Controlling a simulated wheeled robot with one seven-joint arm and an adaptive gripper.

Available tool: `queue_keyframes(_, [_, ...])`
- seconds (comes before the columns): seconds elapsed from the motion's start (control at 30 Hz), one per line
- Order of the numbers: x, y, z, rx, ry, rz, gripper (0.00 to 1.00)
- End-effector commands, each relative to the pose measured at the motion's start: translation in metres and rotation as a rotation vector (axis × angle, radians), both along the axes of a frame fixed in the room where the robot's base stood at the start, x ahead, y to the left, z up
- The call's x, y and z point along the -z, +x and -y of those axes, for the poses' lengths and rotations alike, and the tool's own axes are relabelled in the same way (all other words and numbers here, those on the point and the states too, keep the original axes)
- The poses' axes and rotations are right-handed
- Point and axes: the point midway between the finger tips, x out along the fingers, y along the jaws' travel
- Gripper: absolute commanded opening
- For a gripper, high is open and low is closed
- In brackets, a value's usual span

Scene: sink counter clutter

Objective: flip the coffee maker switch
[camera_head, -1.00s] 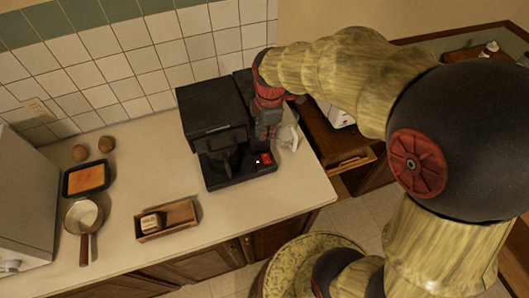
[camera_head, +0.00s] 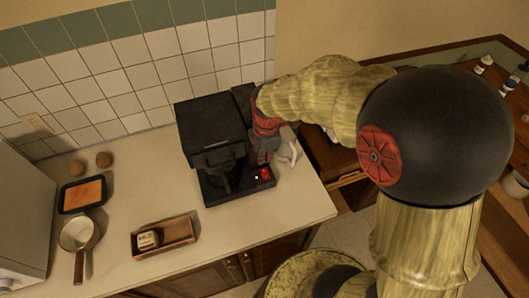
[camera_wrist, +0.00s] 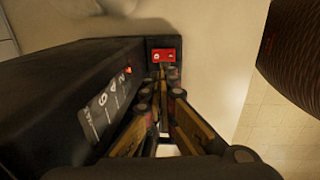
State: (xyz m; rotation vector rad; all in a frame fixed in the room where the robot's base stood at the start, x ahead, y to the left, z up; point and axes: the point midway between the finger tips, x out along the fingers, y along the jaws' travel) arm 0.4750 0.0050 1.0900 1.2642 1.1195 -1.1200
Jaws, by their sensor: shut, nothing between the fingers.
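The black coffee maker (camera_head: 208,122) stands upright on the counter against the tiled wall. Its red switch (camera_head: 265,174) is at the front right of its low base. In the wrist view the red switch (camera_wrist: 164,55) lies just beyond my fingertips, with a small lit orange lamp to its left. My gripper (camera_head: 264,158) is shut and empty, pointing down at the right side of the coffee maker, just behind the switch. In the wrist view the fingertips (camera_wrist: 165,75) look close to the switch; I cannot tell whether they touch it.
A white object (camera_head: 288,148), partly hidden, is right of my gripper. A wooden tray (camera_head: 178,232) holding a small box, a pan (camera_head: 78,233), a dark dish (camera_head: 68,205) and two brown round items are at left. The counter between tray and coffee maker is clear.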

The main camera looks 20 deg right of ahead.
Motion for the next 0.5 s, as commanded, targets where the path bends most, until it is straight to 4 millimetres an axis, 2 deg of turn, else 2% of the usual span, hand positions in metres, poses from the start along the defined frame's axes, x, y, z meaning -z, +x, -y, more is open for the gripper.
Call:
queue_keyframes(0.1, [0.026,0.002,0.000,0.000,0.000,-0.004,0.00])
queue_keyframes(0.3, [0.060,0.006,0.000,0.001,0.000,-0.003,0.00])
queue_keyframes(0.5, [0.079,0.009,0.000,0.001,-0.001,0.000,0.00])
